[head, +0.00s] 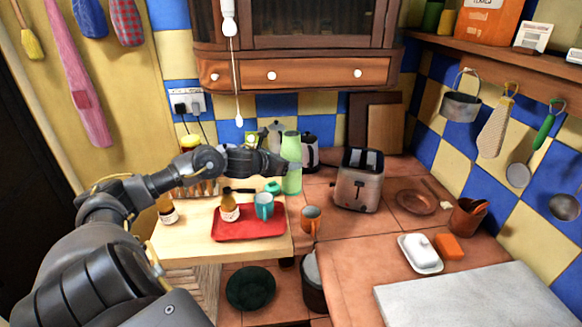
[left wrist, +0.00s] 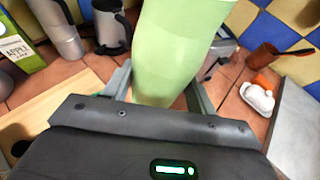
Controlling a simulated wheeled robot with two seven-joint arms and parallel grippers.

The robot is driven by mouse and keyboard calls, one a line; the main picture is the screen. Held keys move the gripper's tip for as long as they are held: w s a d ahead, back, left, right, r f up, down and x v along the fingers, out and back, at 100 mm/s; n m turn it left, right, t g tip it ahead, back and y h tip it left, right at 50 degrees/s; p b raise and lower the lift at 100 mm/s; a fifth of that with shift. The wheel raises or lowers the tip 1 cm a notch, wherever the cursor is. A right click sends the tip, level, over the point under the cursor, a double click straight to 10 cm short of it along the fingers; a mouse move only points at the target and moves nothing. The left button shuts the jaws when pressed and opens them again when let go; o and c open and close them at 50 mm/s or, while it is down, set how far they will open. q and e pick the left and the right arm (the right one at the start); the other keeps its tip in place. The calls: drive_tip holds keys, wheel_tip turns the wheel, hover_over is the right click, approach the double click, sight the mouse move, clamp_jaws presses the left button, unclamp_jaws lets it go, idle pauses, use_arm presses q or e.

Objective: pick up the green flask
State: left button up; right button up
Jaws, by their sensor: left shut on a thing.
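The green flask (head: 291,165) is tall, pale green and upright, at the back of the counter just past the right end of the wooden board. My left gripper (head: 284,166) reaches in from the left and is shut on the flask at its side. In the left wrist view the flask (left wrist: 178,45) fills the space between the two fingers (left wrist: 161,90). I cannot tell whether its base touches the counter. My right gripper is in neither view.
A kettle (head: 309,150) stands close behind the flask.

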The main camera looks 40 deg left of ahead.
use_arm(q)
drive_tip(key=s+d+r+b, duration=0.1)
drive_tip(key=s+d+r, duration=0.1)
drive_tip(key=s, duration=0.4)
drive_tip(key=shift+s+d+r, duration=0.15)
drive_tip(key=shift+d+r, duration=0.15)
drive_tip(key=shift+r, duration=0.3)
drive_tip(key=shift+s, duration=0.15)
idle(2.1)
